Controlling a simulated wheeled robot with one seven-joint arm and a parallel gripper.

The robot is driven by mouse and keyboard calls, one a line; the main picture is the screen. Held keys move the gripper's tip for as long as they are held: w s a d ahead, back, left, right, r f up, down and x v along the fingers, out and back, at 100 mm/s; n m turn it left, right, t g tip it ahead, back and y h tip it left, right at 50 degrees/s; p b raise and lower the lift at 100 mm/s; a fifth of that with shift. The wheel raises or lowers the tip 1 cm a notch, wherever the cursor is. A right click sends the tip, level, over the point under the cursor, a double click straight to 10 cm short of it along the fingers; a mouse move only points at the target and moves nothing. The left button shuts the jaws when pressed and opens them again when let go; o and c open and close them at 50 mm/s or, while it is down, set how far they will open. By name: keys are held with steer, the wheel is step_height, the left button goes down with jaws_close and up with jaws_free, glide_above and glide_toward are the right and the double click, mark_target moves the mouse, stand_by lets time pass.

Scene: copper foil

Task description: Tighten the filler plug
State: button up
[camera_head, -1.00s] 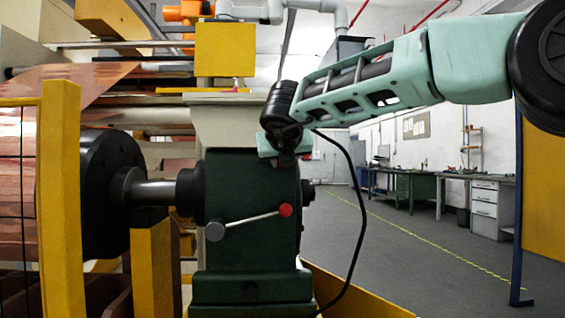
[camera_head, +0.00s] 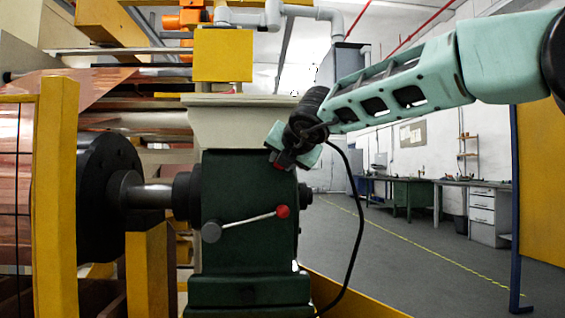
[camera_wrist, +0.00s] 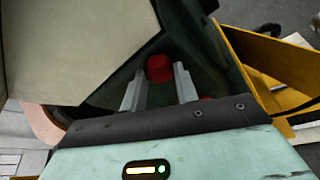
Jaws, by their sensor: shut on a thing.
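The filler plug looks like a small red block (camera_wrist: 160,68) between the tips of my two grey fingers in the wrist view. My gripper (camera_wrist: 160,80) is shut on it. In the head view my gripper (camera_head: 281,160) is tilted down to the left, at the upper right of the dark green housing (camera_head: 245,240). The wrist partly hides the housing's edge, and I cannot tell how far the plug sits in the housing.
A lever with a red knob (camera_head: 283,211) sits on the housing's front, below my gripper. A cream block (camera_head: 240,122) tops the housing. A black-flanged roller (camera_head: 105,195) with copper foil and yellow posts (camera_head: 57,200) stands left. Open floor (camera_head: 410,255) lies right.

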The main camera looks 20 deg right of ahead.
steer(key=shift+f, duration=0.1)
stand_by(0.3)
steer(key=o, duration=1)
steer(key=p+v, duration=0.4)
steer(key=v, duration=1.3)
steer(key=shift+s, duration=0.15)
